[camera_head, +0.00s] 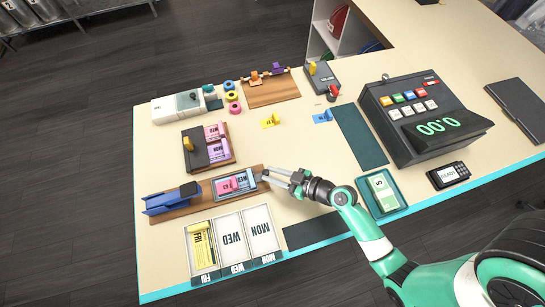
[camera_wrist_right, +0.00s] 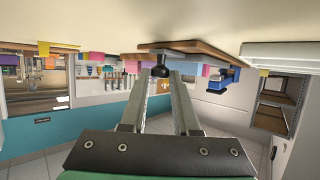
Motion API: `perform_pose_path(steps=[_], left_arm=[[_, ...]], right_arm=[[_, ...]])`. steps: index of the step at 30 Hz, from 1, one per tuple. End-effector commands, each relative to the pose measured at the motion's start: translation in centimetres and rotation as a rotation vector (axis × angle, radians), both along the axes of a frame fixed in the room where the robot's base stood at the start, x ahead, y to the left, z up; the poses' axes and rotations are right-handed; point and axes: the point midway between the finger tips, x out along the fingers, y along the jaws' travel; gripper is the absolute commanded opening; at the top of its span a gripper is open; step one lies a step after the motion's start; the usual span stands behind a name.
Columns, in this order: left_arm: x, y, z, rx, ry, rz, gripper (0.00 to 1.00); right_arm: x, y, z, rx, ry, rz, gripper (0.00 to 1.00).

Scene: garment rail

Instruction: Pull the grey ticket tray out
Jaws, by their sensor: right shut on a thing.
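The grey ticket tray (camera_head: 256,181) lies on a long brown wooden board (camera_head: 197,208) near the counter's front left. A pink ticket (camera_head: 228,186) and a blue WED ticket (camera_head: 244,178) lie in it. My right gripper (camera_head: 269,177) reaches in from the right and is shut at the tray's right end. In the right wrist view, a dark knob (camera_wrist_right: 160,70) sits between the fingertips, under the board's edge in this upside-down picture. The fingers partly hide the knob in the head view. My left gripper is not in view.
A blue stapler (camera_head: 172,199) stands on the board's left end. The MON/WED/FRI tray (camera_head: 230,239) is in front, with a yellow ticket (camera_head: 201,245). A dark ticket holder (camera_head: 194,151) lies behind. A teal money tray (camera_head: 384,192) and register (camera_head: 420,118) are to the right.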

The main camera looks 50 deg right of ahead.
Motion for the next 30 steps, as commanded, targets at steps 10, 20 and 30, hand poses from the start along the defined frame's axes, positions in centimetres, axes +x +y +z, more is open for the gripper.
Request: perform_pose_path(steps=[10, 20, 30], left_arm=[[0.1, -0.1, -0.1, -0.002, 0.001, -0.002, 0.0], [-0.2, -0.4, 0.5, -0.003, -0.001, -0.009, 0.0], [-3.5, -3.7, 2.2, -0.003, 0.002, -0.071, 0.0]], right_arm=[[-0.1, -0.4, 0.0, -0.006, 0.001, -0.006, 0.58], [-0.7, -0.3, 0.6, -0.005, 0.0, 0.0, 0.58], [-8.0, -1.5, 3.6, -0.005, 0.001, -0.002, 0.58]])
